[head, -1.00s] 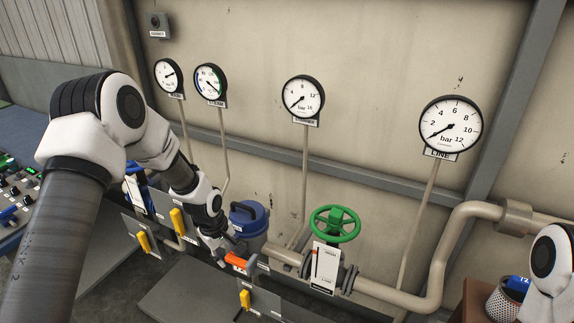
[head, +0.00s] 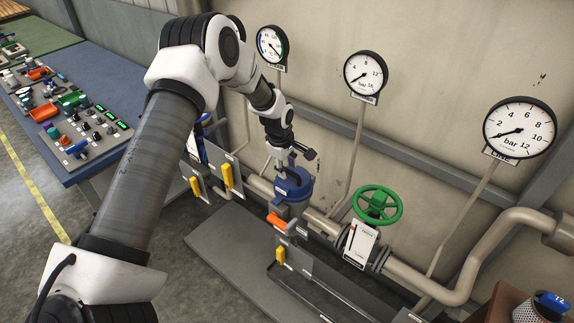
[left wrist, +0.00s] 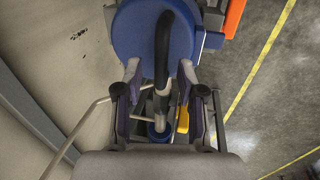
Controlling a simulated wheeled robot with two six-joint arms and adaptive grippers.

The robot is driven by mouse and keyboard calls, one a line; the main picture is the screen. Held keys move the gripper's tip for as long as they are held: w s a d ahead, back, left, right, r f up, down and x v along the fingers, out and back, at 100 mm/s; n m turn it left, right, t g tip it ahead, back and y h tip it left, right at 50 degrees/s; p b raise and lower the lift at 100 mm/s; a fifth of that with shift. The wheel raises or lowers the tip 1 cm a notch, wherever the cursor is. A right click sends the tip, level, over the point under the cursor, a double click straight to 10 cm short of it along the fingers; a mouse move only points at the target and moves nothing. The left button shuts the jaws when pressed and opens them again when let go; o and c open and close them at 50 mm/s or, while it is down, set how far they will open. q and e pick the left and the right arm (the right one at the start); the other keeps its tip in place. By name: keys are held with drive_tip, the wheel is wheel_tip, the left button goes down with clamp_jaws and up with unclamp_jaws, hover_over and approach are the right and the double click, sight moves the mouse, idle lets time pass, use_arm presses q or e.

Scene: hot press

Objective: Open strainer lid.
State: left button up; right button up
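The strainer has a round blue lid (head: 296,188), which looks seated on the pipe. The lid also fills the top of the left wrist view (left wrist: 130,35). A dark arched handle (left wrist: 160,45) stands on the lid. My left gripper (head: 290,160) is just above the lid. In the left wrist view my left gripper (left wrist: 160,75) is open, with one finger on each side of the handle and gaps between. An orange lever (head: 278,221) sits at the strainer's front, and it shows in the left wrist view (left wrist: 234,16). My right gripper is out of view.
A green handwheel valve (head: 377,205) with a white tag stands to the right on the pipe. Yellow handles (head: 228,175) are on grey plates to the left. Gauges line the wall behind. A control bench (head: 75,120) is at far left.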

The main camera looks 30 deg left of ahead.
use_arm(q)
drive_tip(key=shift+s+r, duration=0.1)
drive_tip(key=shift+s, duration=0.05)
clamp_jaws()
